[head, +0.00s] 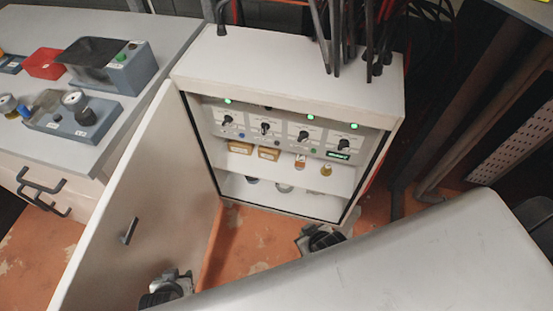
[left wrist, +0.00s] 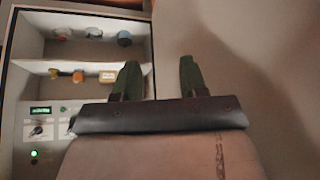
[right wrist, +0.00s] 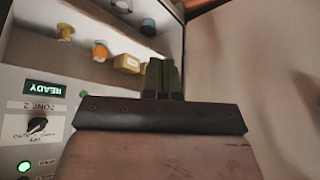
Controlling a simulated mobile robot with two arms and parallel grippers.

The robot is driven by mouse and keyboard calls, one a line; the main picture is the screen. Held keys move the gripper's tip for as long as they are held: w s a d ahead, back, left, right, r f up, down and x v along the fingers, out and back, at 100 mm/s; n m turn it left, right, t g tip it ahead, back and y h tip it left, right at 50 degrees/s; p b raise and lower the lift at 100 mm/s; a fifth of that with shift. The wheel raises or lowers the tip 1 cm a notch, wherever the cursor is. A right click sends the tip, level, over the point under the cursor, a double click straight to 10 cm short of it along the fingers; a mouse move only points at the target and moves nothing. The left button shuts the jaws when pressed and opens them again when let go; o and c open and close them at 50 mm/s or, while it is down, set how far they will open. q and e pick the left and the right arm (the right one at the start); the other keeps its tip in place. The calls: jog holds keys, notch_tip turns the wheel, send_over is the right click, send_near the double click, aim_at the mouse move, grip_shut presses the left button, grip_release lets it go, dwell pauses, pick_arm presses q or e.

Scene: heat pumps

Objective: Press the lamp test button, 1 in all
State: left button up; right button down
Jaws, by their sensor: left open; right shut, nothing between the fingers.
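The grey control panel (head: 284,132) inside the open white cabinet carries several black knobs, lit green lamps and small buttons. A small blue button (head: 242,135) and a small green button (head: 313,149) show on it; the green one also shows in the right wrist view (right wrist: 83,94). I cannot read which is the lamp test button. My right gripper (head: 316,240) is shut and empty in front of the cabinet's lower right, apart from the panel; its fingers show together (right wrist: 162,76). My left gripper (head: 172,284) is low by the open door, its fingers spread and empty (left wrist: 160,78).
The open cabinet door (head: 135,215) stands at the left. Shelves below the panel hold yellow boxes (head: 269,153) and small parts. A green READY display (head: 338,155) sits at the panel's lower right. A workbench (head: 150,30) is at the left. Cables (head: 345,35) rise above the cabinet.

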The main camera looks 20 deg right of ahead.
pick_arm(q)
notch_tip(320, 180, up, 6)
jog(key=w+t+b, duration=0.2)
jog(key=t+b, duration=0.1)
jog(key=b, duration=1.4)
jog(key=shift+w+d+r+t+h, duration=0.25)
jog(key=shift+d+t+h, duration=0.05)
jog(key=shift+d+t, duration=0.1)
pick_arm(e)
notch_tip(320, 180, up, 6)
jog(key=w+t, duration=0.2)
jog(key=t, duration=0.1)
jog(key=shift+w+a+r+t+y, duration=0.25)
jog(key=shift+a+t+y, duration=0.05)
jog(key=shift+t, duration=0.1)
pick_arm(q)
jog(key=shift+w, duration=0.1)
pick_arm(e)
jog(key=shift+w+f, duration=0.1)
